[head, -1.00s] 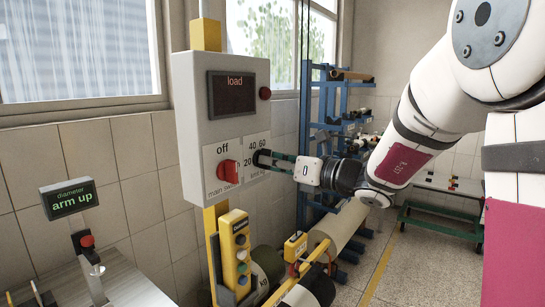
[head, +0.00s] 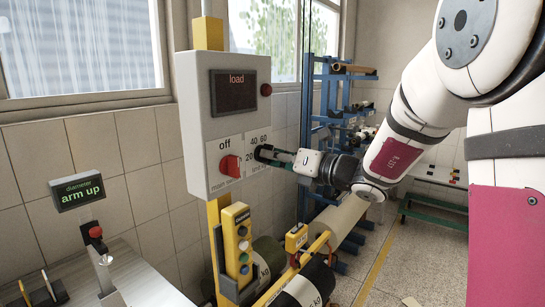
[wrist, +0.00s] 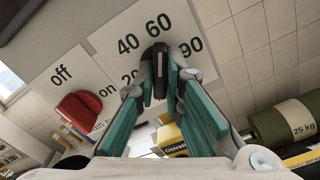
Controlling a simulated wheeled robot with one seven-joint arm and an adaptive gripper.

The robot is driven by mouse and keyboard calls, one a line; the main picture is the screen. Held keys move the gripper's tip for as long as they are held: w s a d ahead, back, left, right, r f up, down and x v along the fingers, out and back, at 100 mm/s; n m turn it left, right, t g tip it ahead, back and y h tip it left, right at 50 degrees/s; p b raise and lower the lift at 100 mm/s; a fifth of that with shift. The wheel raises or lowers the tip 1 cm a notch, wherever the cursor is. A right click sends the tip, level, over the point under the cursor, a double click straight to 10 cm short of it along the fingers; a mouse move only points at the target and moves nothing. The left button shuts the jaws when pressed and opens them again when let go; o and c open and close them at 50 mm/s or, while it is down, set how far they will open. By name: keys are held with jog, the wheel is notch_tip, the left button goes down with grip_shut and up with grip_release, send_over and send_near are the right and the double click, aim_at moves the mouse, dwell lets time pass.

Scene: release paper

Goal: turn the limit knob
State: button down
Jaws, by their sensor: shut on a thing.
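The limit knob (wrist: 153,62) is black and sits on a white scale plate (wrist: 118,42) with 20, 40, 60 and 90 marked around it. In the head view, the knob (head: 261,153) is at the lower right of the grey control box (head: 200,95), partly hidden by my gripper (head: 276,157). In the wrist view, the green fingers of my gripper (wrist: 161,88) are closed on the knob from both sides. The knob's upper end points between 40 and 60, closer to 60. Part of the scale is hidden behind the fingers.
The red main switch (head: 229,165) is left of the knob, beside "off" and "on". The load display (head: 233,92) above looks dark apart from its label. A yellow button box (head: 236,245) hangs below. Paper rolls (head: 340,222) lie below right.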

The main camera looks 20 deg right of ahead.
jog(key=c, duration=1.7)
grip_release()
jog(key=shift+f, duration=0.1)
jog(key=v, duration=1.2)
